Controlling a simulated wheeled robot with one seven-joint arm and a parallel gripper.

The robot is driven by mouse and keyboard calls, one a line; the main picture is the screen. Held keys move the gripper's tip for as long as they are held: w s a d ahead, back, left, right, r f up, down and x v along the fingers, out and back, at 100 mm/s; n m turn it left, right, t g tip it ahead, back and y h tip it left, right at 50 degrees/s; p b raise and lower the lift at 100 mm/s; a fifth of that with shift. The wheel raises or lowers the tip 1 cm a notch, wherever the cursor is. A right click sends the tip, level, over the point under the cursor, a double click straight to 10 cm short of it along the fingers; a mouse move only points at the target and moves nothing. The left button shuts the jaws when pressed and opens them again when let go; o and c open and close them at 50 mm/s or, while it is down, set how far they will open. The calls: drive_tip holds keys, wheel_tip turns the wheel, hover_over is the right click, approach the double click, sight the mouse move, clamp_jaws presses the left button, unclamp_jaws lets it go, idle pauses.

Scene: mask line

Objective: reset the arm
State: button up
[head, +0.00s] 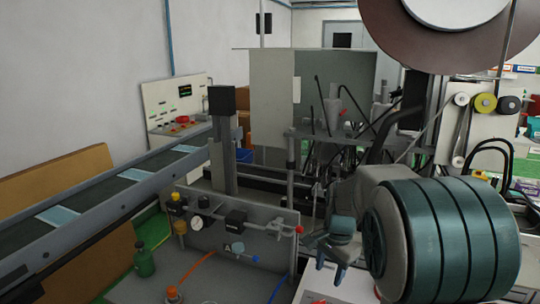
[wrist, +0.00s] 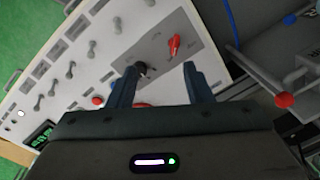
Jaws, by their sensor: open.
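The fingers and gripper body hide part of the panel.
A conveyor (head: 110,201) with blue sheets runs along the left. A machine with valves and gauges (head: 235,222) stands in the middle, with a large brown reel (head: 400,30) above right. In the wrist view, a red ball-ended lever (wrist: 284,100) is right of my gripper.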

drive_tip(key=s+r+n+t, duration=0.2)
drive_tip(key=s+n, duration=0.8)
drive_tip(key=s, duration=1.1)
drive_tip(key=shift+s+a+r+n+h, duration=0.2)
drive_tip(key=shift+s+r+n+h, duration=0.15)
drive_tip(key=shift+r, duration=0.6)
drive_tip(key=shift+w, duration=0.15)
